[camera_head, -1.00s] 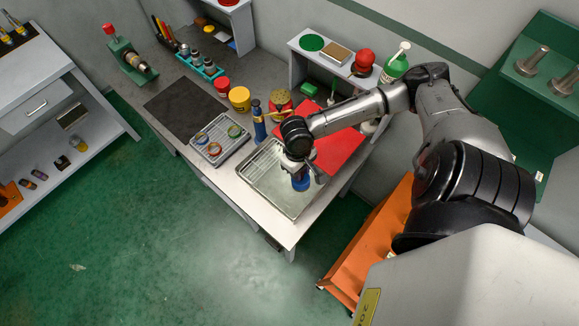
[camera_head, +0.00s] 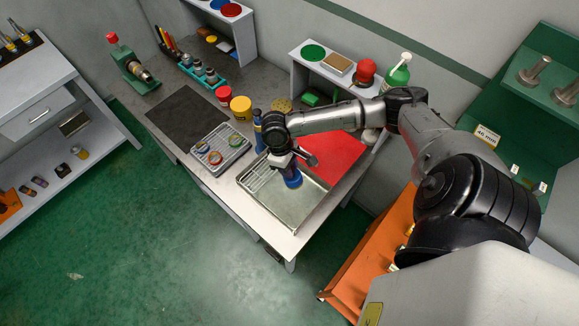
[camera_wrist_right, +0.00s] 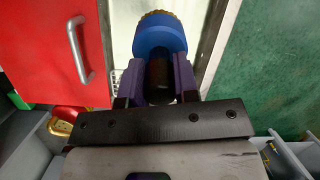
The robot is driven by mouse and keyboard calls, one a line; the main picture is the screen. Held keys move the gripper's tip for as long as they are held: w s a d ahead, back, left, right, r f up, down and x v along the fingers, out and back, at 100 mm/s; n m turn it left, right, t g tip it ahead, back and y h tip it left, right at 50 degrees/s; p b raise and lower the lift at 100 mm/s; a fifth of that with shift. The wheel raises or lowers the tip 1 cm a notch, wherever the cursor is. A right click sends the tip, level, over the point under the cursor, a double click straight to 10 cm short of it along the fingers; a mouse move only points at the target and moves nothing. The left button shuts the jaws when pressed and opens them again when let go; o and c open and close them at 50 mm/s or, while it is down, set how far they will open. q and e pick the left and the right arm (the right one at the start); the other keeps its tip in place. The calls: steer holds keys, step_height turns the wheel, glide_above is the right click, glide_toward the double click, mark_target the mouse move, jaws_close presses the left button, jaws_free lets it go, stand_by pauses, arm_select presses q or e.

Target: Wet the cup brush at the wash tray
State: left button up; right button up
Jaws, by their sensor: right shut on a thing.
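My right gripper (camera_wrist_right: 158,85) is shut on the cup brush (camera_wrist_right: 158,38). Its purple fingers clasp the dark handle from both sides. The brush has a blue cup with a rim of golden bristles, pointing away from the gripper. In the head view, the blue brush (camera_head: 293,179) hangs below my right wrist, over the wash tray (camera_head: 301,212). The tray is a shallow metal basin with a wire rack at its left end. I cannot tell whether the bristles touch the tray. My left gripper is not in view.
A grey tray of coloured rings (camera_head: 218,151) stands left of the wash tray. A yellow tub (camera_head: 241,107) and a blue bottle stand behind. A shelf with a green pump bottle (camera_head: 397,74) is at the back.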

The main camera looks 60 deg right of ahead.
steer(key=shift+f+b, duration=0.9)
steer(key=shift+b, duration=0.05)
step_height(320, 180, down, 3)
steer(key=b, duration=0.4)
step_height(320, 180, down, 5)
steer(key=shift+f+b, duration=0.2)
steer(key=shift+b, duration=0.4)
steer(key=shift+r, duration=0.1)
